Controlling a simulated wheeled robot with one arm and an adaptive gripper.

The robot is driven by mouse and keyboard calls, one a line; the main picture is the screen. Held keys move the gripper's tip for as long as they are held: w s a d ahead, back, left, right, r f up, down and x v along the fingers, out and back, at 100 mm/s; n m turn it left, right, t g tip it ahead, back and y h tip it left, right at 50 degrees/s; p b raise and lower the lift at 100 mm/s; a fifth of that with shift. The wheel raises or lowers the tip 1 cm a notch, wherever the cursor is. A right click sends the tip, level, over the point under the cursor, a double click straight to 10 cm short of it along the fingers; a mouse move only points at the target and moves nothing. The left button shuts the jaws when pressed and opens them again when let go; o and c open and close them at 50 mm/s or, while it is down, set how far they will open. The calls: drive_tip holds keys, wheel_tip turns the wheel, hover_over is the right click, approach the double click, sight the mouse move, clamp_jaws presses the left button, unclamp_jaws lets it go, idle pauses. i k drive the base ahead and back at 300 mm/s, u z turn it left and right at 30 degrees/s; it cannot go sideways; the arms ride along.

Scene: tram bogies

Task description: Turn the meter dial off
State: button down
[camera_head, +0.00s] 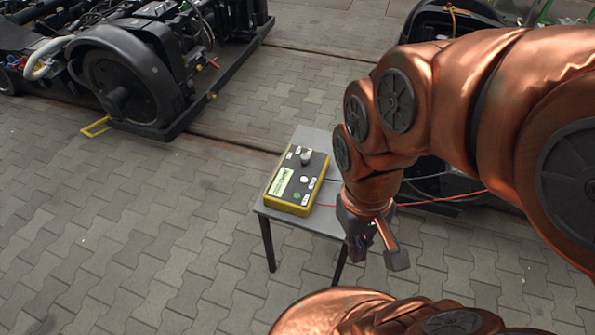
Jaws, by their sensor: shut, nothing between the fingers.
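The meter (313,178) is a yellow box with a black face, lying on a small grey table. Its dial (306,157) is a grey knob at the far end of the face; its exact setting is too small to read. A greenish screen (282,183) is on the left of the face, with a white button (304,180) and a green button (296,195) on the right. My gripper (377,256) is to the right of the meter and nearer the camera, pointing down by the table's right side. It is shut, empty and apart from the meter.
The small table (320,222) stands on paving with thin dark legs. A red cable (440,199) runs right from the meter, passing behind my arm. A black bogie (140,75) stands at the upper left, and another (440,20) is partly hidden behind my arm. Paving at the left is clear.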

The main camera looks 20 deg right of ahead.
sight(305, 157)
drive_tip(key=u, duration=0.05)
drive_tip(key=k, duration=0.55)
drive_tip(key=u, duration=0.5)
drive_tip(key=i, duration=1.1)
drive_tip(key=z, duration=0.4)
